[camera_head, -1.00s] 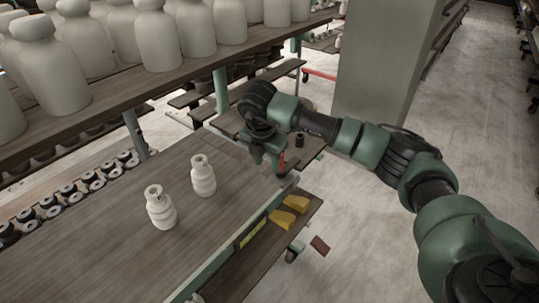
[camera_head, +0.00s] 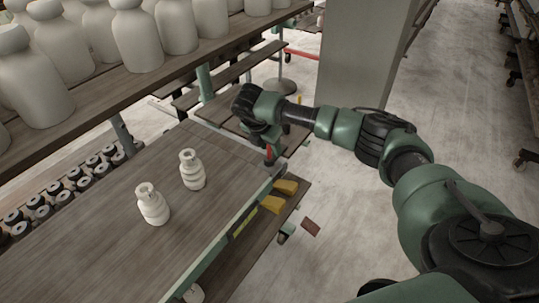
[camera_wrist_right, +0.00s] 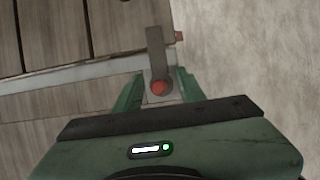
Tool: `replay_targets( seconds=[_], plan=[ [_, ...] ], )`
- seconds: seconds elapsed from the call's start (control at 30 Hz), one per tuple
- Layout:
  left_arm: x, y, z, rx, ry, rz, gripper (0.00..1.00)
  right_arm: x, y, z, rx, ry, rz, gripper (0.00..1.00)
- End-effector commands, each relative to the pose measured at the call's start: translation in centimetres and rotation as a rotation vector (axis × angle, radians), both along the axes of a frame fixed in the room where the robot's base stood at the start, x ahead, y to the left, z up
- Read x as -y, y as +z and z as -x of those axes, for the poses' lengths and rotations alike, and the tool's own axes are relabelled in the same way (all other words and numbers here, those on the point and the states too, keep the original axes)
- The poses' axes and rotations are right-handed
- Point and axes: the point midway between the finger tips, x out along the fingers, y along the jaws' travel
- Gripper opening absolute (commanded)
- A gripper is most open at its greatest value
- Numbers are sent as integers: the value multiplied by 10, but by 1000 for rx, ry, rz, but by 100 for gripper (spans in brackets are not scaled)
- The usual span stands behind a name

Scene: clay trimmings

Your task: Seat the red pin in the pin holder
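The red pin (camera_head: 268,152) stands at the far right corner of the wooden table, just under my right gripper (camera_head: 264,142). In the right wrist view the pin's round red top (camera_wrist_right: 158,88) lies between the two green fingers of my right gripper (camera_wrist_right: 159,84). The fingers look apart, with a gap on each side of the pin. A grey bracket (camera_wrist_right: 155,48), possibly the pin holder, runs along the table edge beside the pin. I cannot tell how deep the pin sits. My left gripper is out of view.
Two pale bottles (camera_head: 192,170) stand on the table (camera_head: 110,265). Yellow blocks (camera_head: 273,204) lie on a lower shelf beside it. A rack of large pale bottles (camera_head: 138,40) stands at the back left. A grey pillar (camera_head: 355,60) rises behind my right arm.

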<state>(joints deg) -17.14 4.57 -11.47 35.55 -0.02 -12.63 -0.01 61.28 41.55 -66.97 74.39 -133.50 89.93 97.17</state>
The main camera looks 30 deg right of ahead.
Motion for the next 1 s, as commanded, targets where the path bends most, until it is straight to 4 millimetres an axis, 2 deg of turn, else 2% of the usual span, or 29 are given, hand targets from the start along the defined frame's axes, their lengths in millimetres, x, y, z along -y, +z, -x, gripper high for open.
replay_targets(
  seconds=[0.07,0.2,0.53,0.63,0.77,1.0],
  plan=[
    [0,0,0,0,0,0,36,0,0,0,0,1,0,40],
    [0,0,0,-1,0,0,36,-1,0,0,-1,1,-1,1],
    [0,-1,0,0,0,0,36,-1,1,0,0,1,-1,0],
    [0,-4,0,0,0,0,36,-1,7,-1,3,1,-1,0],
    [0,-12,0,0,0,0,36,-1,27,-1,5,2,-2,0],
    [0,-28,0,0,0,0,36,-1,75,-1,5,1,-1,0]
  ],
)
